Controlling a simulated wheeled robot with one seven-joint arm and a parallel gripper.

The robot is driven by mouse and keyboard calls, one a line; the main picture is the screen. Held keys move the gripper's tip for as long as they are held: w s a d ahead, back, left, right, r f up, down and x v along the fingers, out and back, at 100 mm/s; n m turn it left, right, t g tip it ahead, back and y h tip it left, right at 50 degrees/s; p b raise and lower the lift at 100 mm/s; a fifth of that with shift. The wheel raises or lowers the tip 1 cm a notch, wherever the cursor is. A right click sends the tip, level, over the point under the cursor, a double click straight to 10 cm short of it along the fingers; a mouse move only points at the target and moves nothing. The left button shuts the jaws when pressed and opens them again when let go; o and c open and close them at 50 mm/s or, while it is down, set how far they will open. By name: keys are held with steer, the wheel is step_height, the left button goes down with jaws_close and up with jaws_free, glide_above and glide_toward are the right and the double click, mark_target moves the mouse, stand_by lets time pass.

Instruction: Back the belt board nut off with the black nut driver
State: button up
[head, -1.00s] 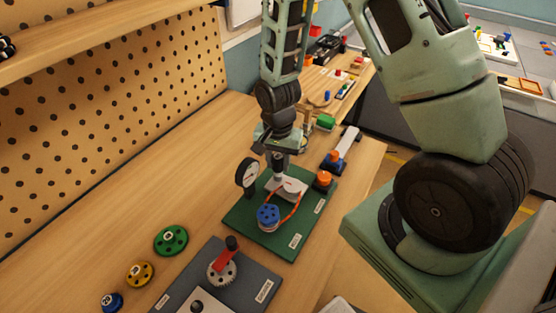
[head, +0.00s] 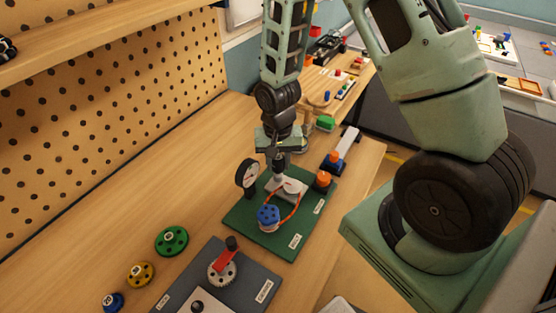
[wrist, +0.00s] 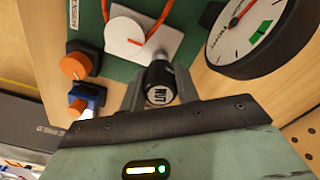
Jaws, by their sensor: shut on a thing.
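The green belt board (head: 240,217) lies on the bench with a blue pulley (head: 268,214), a pale pulley (head: 291,187) and an orange belt around them. My gripper (head: 279,150) is above the board's far part, pointing down, and is shut on the black nut driver (head: 279,163). In the wrist view the driver's round end (wrist: 159,93), marked NUT, sits between both fingers. The driver stands about upright at the grey block beside the pale pulley (wrist: 125,36). The nut is hidden under the driver, so I cannot see how it is seated.
A dial gauge (head: 247,174) stands close left of the driver. An orange knob (head: 322,179) is at the board's right corner. A dark board (head: 255,292) with a red crank is nearer. Green (head: 171,240), yellow (head: 140,273) and blue (head: 112,301) wheels lie at left.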

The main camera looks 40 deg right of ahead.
steer(key=n, duration=0.4)
steer(key=shift+r+p, duration=0.1)
steer(key=shift+p, duration=0.2)
steer(key=n, duration=0.4)
steer(key=shift+n+p, duration=0.3)
steer(key=o, duration=1)
steer(key=shift+a, duration=0.1)
